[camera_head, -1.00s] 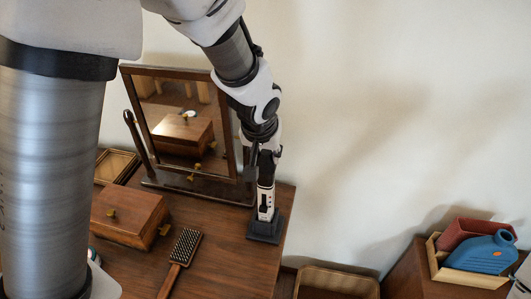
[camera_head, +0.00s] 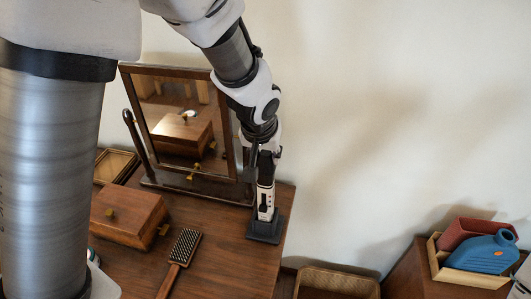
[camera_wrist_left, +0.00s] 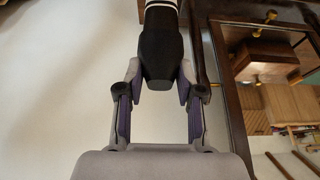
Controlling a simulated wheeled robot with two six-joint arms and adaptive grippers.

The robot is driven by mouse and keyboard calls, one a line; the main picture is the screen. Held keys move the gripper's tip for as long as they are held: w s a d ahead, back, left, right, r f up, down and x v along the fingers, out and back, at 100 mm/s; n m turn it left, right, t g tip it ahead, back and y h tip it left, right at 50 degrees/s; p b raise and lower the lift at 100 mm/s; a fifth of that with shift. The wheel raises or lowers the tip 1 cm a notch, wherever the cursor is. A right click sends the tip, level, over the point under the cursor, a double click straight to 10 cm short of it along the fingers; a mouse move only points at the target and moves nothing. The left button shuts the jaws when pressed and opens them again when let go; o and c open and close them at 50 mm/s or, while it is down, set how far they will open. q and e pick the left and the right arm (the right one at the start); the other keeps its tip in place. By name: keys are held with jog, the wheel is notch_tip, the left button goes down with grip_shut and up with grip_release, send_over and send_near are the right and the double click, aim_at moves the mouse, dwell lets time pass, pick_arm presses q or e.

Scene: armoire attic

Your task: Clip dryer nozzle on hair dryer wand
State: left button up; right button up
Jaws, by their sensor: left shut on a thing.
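The hair dryer wand (camera_head: 265,197), white with dark marks on its side, stands upright in a dark square stand (camera_head: 265,230) at the table's right edge. My left gripper (camera_head: 267,156) is at the wand's top. In the left wrist view the gripper (camera_wrist_left: 159,74) is shut on a black tapered piece, which looks like the dryer nozzle (camera_wrist_left: 161,42). The white-banded wand end (camera_wrist_left: 161,4) shows directly beyond it, in line with it. The two look touching, but I cannot tell whether they are clipped. My right gripper is not in view.
A framed mirror (camera_head: 179,174) stands close to the left of the gripper. A wooden box (camera_head: 126,214) and a brush (camera_head: 184,246) lie on the table (camera_head: 225,255). At the right, a crate (camera_head: 445,272) holds a blue bottle (camera_head: 486,251). The wall side is open.

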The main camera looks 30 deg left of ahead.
pick_arm(q)
jog(key=shift+f+b, duration=0.6)
dwell(0.8)
jog(key=o, duration=1.1)
jog(key=shift+o, duration=0.3)
jog(key=o, duration=0.4)
jog(key=shift+r+p, duration=2.75)
jog(key=shift+r, duration=0.3)
